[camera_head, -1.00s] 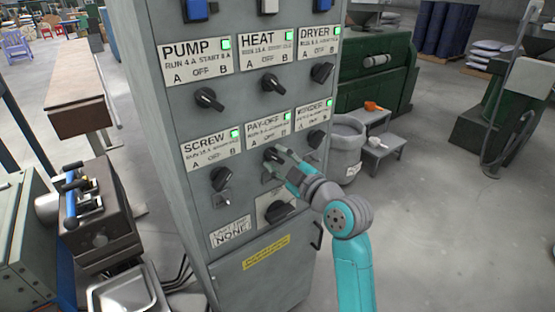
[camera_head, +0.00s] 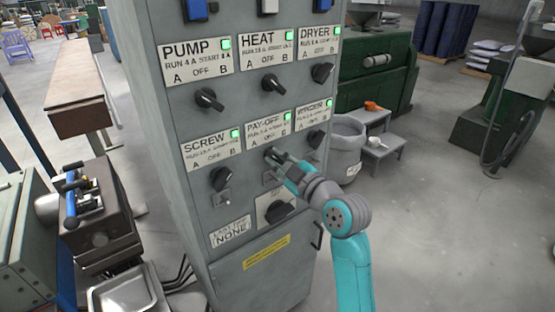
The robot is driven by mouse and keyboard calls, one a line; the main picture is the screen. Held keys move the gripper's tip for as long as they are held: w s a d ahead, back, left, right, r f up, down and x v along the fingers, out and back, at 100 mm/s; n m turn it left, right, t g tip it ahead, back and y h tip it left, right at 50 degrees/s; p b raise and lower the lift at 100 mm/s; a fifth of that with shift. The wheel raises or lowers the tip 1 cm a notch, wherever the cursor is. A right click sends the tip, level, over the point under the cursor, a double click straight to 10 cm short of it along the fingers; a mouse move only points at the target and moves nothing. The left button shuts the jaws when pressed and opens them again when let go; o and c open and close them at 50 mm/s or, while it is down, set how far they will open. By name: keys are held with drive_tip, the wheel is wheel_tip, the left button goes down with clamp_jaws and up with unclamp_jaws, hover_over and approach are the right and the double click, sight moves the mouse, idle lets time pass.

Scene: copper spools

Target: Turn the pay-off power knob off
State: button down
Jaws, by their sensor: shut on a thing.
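The grey control cabinet (camera_head: 250,245) stands in the middle of the head view, with labelled rotary knobs on its front. The PAY-OFF label (camera_head: 268,130) is in the lower row between SCREW and WINDER, with its green light (camera_head: 287,117) lit. Below it, my gripper (camera_head: 274,158) is at the pay-off knob, shut on it. The knob is mostly hidden by the fingers, so its pointing angle cannot be told. My teal arm comes up from the lower right.
The screw knob (camera_head: 222,178) and winder knob (camera_head: 316,138) sit on either side. A larger black switch (camera_head: 280,211) lies just below my gripper, and a door handle (camera_head: 318,236) is at the cabinet's right edge. A grey bin (camera_head: 347,150) and step stool (camera_head: 385,150) stand to the right.

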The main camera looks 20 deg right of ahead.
drive_tip(key=m, duration=0.4)
drive_tip(key=shift+d+m, duration=0.1)
drive_tip(key=shift+m, duration=1.8)
drive_tip(key=c, duration=1.1)
unclamp_jaws()
drive_tip(key=shift+c, duration=0.2)
drive_tip(key=v, duration=1.2)
